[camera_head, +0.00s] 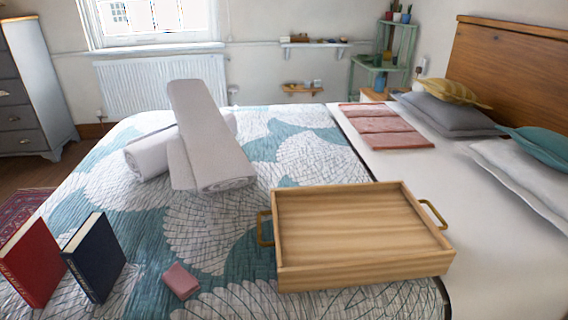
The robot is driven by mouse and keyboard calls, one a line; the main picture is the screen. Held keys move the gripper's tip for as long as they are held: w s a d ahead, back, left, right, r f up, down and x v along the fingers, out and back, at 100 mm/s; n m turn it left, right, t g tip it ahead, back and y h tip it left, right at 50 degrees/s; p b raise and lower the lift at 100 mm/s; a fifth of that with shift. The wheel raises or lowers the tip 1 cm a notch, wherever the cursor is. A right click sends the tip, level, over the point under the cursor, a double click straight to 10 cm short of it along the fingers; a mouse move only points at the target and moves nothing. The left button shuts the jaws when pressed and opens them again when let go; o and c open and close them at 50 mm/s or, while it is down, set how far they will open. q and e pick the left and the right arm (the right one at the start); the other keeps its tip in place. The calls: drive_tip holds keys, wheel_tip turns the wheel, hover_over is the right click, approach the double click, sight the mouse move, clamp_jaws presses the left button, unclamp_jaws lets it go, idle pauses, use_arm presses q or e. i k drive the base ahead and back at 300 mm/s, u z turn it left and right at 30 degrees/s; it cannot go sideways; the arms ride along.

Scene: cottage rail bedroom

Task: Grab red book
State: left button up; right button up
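A red book (33,262) stands upright on the bed at the far left front, its pale page edges showing along the top. A dark blue book (97,258) stands upright just to its right, with a small gap between them near the top. Neither of my grippers shows in the head view.
A pink block (180,281) lies right of the books. A wooden tray (362,277) with brass handles sits on the bed's middle. Rolled white towels (205,130) lie behind. Patterned quilt (130,200) behind the books is clear. Pillows (450,113) lie at the right.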

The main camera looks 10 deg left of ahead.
sight(31, 260)
drive_tip(key=u, duration=1.85)
drive_tip(key=k, duration=0.35)
drive_tip(key=u, duration=0.85)
drive_tip(key=i, duration=1.35)
drive_tip(key=z, duration=0.65)
